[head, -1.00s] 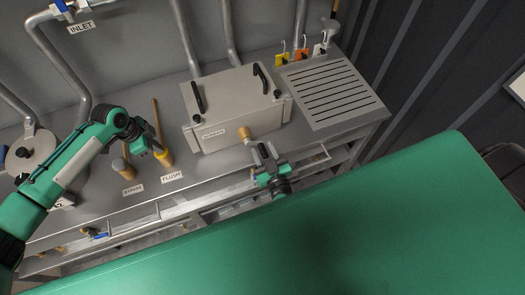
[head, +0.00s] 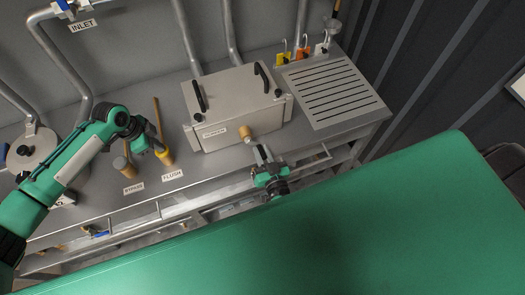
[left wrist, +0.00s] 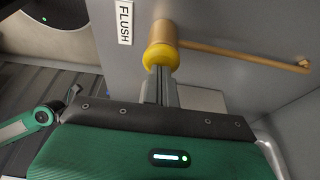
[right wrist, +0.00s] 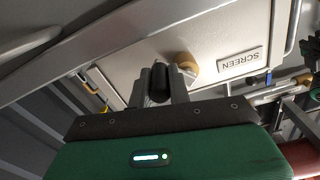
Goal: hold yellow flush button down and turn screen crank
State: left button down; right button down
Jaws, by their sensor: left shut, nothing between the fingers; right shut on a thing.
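The yellow flush button (head: 167,158) tops a tan cylinder beside the FLUSH label on the grey bench. My left gripper (head: 159,146) is shut and empty, its tips against the yellow button (left wrist: 160,58) in the left wrist view. The screen crank has a tan hub (head: 246,133) on the front of the box labelled SCREEN; the hub also shows in the right wrist view (right wrist: 188,66). My right gripper (head: 262,155) is in front of this hub, shut on a dark piece that looks like the crank's handle (right wrist: 160,72). The fingers partly hide it.
The BYPASS post (head: 122,166) stands just left of the flush post. A metal rail runs along the bench front.

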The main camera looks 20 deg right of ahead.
aim_at(252, 164)
jog(key=m, duration=0.2)
jog(key=a+m, duration=0.1)
jog(key=a+f+m, duration=0.1)
jog(key=m, duration=0.1)
jog(key=shift+m, duration=0.3)
jog(key=m, duration=0.1)
jog(key=a+m, duration=0.1)
jog(key=m, duration=0.2)
jog(key=shift+a+m, duration=0.3)
jog(key=shift+a, duration=0.05)
jog(key=m, duration=0.1)
jog(key=a+m, duration=0.1)
jog(key=m, duration=0.1)
jog(key=a+m, duration=0.1)
jog(key=m, duration=0.1)
jog(key=shift+r, duration=0.35)
jog(key=shift+a+r+m, duration=0.2)
jog(key=shift+m, duration=0.65)
jog(key=shift+a+r+m, duration=0.2)
jog(key=shift+r+m, duration=0.05)
jog(key=shift+m, duration=0.65)
jog(key=shift+a+r+m, duration=0.2)
jog(key=shift+m, duration=0.65)
jog(key=c, duration=1.3)
grip_release()
jog(key=shift+s, duration=0.1)
